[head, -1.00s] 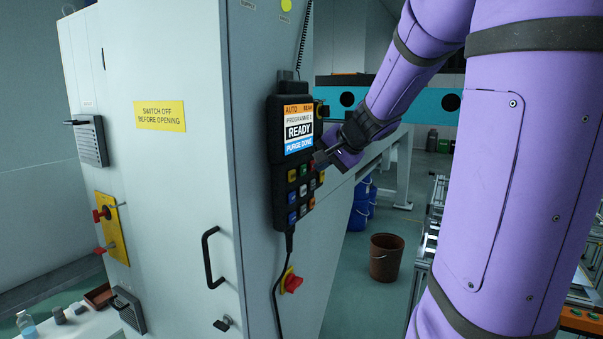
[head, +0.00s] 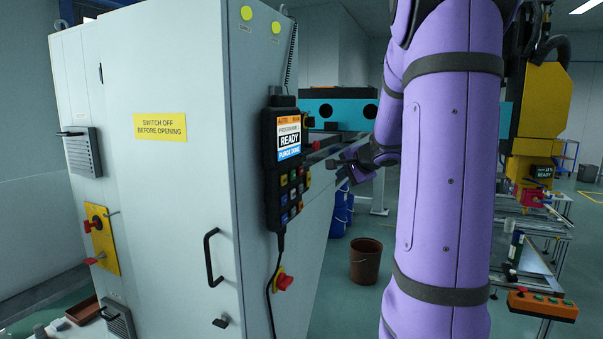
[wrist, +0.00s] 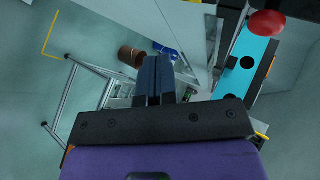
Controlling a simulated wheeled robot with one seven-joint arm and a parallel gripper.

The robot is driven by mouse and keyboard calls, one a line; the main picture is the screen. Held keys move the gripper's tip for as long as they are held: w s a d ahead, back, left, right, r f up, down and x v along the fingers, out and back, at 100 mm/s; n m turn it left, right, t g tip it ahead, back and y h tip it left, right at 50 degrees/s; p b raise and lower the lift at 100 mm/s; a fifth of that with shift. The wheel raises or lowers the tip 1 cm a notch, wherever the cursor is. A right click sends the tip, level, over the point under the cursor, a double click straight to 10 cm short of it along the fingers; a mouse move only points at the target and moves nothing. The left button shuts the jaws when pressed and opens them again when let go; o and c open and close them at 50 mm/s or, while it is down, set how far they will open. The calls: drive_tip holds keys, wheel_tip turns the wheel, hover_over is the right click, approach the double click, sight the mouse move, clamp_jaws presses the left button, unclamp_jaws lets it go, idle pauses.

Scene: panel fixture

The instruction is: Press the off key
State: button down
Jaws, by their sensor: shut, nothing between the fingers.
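A dark hand-held control panel (head: 272,212) hangs upright on the side of a pale cabinet. Its screen (head: 289,138) reads READY and PURGE DONE. Below the screen is a keypad (head: 292,190) with several small coloured keys, including green, blue and red ones. The key labels are too small to read, so I cannot tell which is the off key. My gripper (head: 337,164) is to the right of the keypad, apart from it, with nothing held. In the wrist view my fingers (wrist: 153,72) are together, and the panel's keypad does not show.
The cabinet (head: 180,200) has a black handle (head: 210,258) and a red switch (head: 284,281) below the panel. A brown bucket (head: 366,262) stands on the floor behind. An orange button box (head: 542,305) is at right. A red round knob (wrist: 268,23) shows in the wrist view.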

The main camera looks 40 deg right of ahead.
drive_tip(key=w+a, duration=0.3)
drive_tip(key=w, duration=0.5)
drive_tip(key=shift+a, duration=0.15)
drive_tip(key=shift+w, duration=0.1)
idle(1.9)
drive_tip(key=shift+w+a, duration=0.2)
drive_tip(key=shift+w, duration=0.1)
drive_tip(key=shift+w+a, duration=0.15)
drive_tip(key=shift+w, duration=0.25)
idle(0.8)
drive_tip(key=shift+s, duration=0.1)
drive_tip(key=shift+s+d, duration=0.3)
drive_tip(key=shift+s, duration=0.4)
drive_tip(key=s, duration=0.1)
drive_tip(key=s+d, duration=0.1)
drive_tip(key=s, duration=0.1)
drive_tip(key=s+d, duration=0.1)
drive_tip(key=shift+s, duration=0.3)
idle(0.4)
